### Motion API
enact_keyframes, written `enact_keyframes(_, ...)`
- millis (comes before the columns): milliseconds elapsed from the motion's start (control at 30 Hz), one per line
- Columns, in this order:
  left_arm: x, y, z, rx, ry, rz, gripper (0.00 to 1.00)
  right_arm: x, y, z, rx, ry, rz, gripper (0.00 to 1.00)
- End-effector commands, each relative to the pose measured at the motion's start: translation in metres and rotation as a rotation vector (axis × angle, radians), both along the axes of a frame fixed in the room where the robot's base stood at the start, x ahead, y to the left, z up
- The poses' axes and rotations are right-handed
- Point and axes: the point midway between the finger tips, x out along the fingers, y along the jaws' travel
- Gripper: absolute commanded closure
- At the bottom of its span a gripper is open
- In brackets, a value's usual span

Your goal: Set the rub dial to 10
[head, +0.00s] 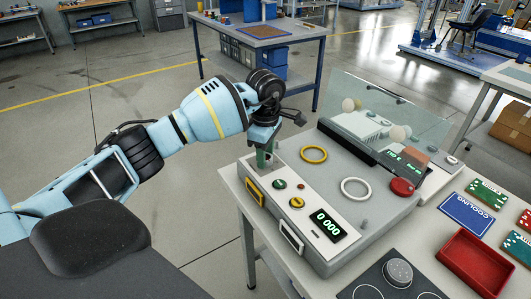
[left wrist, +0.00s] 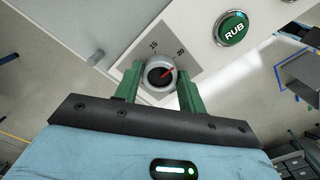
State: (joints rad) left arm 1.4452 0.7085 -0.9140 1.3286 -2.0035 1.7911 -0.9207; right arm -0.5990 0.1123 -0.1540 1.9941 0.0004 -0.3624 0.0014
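The rub dial (left wrist: 160,73) is a round knob with a pale rim, a dark face and a red pointer. The pointer aims up and right, near the printed 20; a 15 is printed left of that. My left gripper (left wrist: 160,82) has its green fingers on both sides of the dial, close against it with no clear gap. In the head view my left gripper (head: 265,157) reaches down to the far left corner of the machine (head: 340,185), and its fingers hide most of the dial. My right gripper is not in view.
A green RUB button (left wrist: 232,28) is right of the dial. The machine's top has a yellow ring (head: 314,154), a white ring (head: 355,188), a display (head: 328,226) reading 0 000 and a red button (head: 402,187). A red tray (head: 475,264) lies at right.

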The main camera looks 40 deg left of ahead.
Motion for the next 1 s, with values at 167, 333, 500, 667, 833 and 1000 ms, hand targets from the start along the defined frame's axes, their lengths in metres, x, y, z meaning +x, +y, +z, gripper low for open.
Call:
enact_keyframes(167, 0.000, 0.000, 0.000, 0.000, 0.000, 0.000, 0.84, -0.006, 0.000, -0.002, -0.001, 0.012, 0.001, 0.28)
enact_keyframes(333, 0.000, 0.000, 0.001, 0.000, 0.000, 0.006, 0.85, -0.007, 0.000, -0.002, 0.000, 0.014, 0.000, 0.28)
enact_keyframes(500, 0.000, 0.000, 0.001, 0.000, 0.000, 0.046, 0.85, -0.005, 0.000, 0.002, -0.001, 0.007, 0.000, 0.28)
enact_keyframes(667, 0.000, 0.000, 0.002, 0.000, 0.000, 0.133, 0.85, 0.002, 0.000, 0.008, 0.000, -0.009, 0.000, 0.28)
enact_keyframes(833, 0.000, 0.000, 0.004, 0.000, -0.001, 0.271, 0.85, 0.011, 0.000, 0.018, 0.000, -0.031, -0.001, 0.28)
enact_keyframes(1000, 0.000, 0.000, 0.004, -0.001, -0.002, 0.433, 0.85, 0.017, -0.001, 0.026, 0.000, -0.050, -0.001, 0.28)
